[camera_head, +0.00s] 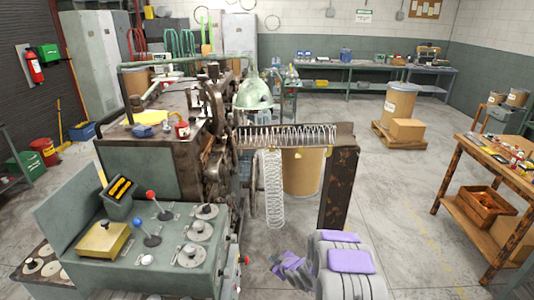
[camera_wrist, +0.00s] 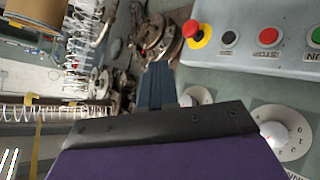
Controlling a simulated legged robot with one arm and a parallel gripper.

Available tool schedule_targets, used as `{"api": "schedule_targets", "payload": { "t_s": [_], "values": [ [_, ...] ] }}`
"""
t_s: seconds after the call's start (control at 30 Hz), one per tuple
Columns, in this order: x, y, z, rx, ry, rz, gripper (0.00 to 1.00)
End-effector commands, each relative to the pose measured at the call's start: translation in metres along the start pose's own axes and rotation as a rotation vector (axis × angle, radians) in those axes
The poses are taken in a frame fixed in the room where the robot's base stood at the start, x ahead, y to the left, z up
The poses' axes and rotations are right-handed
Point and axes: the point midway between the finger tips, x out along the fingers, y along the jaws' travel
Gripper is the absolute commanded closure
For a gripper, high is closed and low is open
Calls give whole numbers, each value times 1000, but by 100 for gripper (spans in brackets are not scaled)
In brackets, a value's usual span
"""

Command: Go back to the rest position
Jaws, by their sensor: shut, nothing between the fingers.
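My gripper (camera_head: 284,264) is low in front of the coiling machine, to the right of its control console, in the head view. Its purple and grey parts show beside my grey arm. In the wrist view my gripper (camera_wrist: 156,85) appears as a dark finger piece and a purple block across the bottom. It is shut and empty. The control console (camera_head: 160,262) carries a red-knobbed lever (camera_head: 151,196), a blue-knobbed lever (camera_head: 138,224) and several dials. In the wrist view a button panel (camera_wrist: 250,58) is at the upper right, with a red mushroom button (camera_wrist: 193,29).
A coil spring (camera_head: 272,190) hangs below the machine's horizontal arm, beside a rusty post (camera_head: 338,190). A cardboard drum (camera_head: 303,172) stands behind. A wooden workbench (camera_head: 480,170) is at the right, with open floor (camera_head: 400,220) before it.

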Motion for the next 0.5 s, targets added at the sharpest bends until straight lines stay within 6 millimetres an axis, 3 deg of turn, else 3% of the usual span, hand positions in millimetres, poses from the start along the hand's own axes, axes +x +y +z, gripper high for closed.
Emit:
{"api": "schedule_targets", "payload": {
  "t_s": [0.23,0.5],
  "values": [
    [-61,42,-24,84,-176,35,100],
    [-144,61,-38,201,-369,59,100]
  ]
}}
